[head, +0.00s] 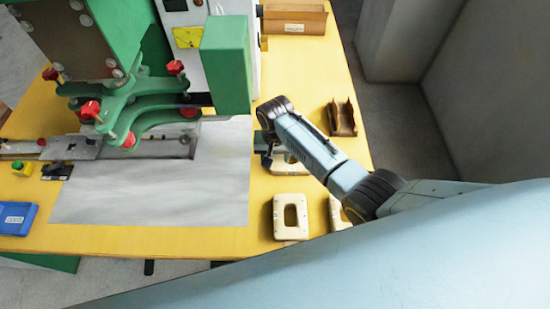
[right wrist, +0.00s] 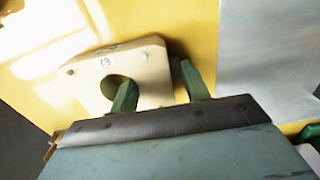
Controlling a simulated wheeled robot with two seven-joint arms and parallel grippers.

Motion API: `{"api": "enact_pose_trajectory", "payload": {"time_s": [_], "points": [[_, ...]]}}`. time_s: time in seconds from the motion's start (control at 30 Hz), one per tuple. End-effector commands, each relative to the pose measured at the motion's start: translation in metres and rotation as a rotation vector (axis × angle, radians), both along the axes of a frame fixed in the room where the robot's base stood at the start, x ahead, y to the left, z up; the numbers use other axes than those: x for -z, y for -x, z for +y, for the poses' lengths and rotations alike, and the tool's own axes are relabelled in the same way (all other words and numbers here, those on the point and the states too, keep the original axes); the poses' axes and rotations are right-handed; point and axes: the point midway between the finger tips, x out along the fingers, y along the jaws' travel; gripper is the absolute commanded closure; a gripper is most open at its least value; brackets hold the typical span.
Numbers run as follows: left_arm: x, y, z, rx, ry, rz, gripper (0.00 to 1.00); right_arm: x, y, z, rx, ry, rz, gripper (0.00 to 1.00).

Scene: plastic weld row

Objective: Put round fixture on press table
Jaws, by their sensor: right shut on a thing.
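A cream fixture block with a round hole (right wrist: 150,62) and a small printed label shows in the right wrist view. My right gripper (right wrist: 158,78) is shut on its wall, one green finger in the hole and the other outside. In the head view the gripper (head: 267,157) is at the right part of the yellow table, and the held fixture (head: 283,162) is mostly hidden behind my arm. I cannot tell whether it is lifted. The green press (head: 130,95) stands at the left over a grey metal sheet (head: 150,195). My left gripper is not in view.
Another cream fixture (head: 290,232) with an oblong hole lies nearer the front, with more partly hidden by my arm. A brown holder (head: 341,118) and a brown box (head: 294,18) stand further back. A blue tray (head: 15,218) is at the left. The grey sheet's front is clear.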

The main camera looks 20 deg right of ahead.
Motion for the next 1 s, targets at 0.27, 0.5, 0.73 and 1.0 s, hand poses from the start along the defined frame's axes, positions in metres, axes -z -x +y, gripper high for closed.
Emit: {"api": "enact_pose_trajectory", "payload": {"time_s": [0.27,0.5,0.73,1.0], "points": [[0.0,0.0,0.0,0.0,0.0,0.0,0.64,0.0,-0.001,0.0,-0.001,-0.001,-0.001,0.87],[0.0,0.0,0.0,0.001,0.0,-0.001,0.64,0.002,0.0,0.0,0.0,-0.001,-0.001,0.32],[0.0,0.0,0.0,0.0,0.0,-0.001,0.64,0.002,0.0,0.0,0.0,0.0,0.0,0.32],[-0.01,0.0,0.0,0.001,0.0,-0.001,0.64,-0.025,-0.001,0.0,-0.001,-0.001,-0.003,0.32]]}}
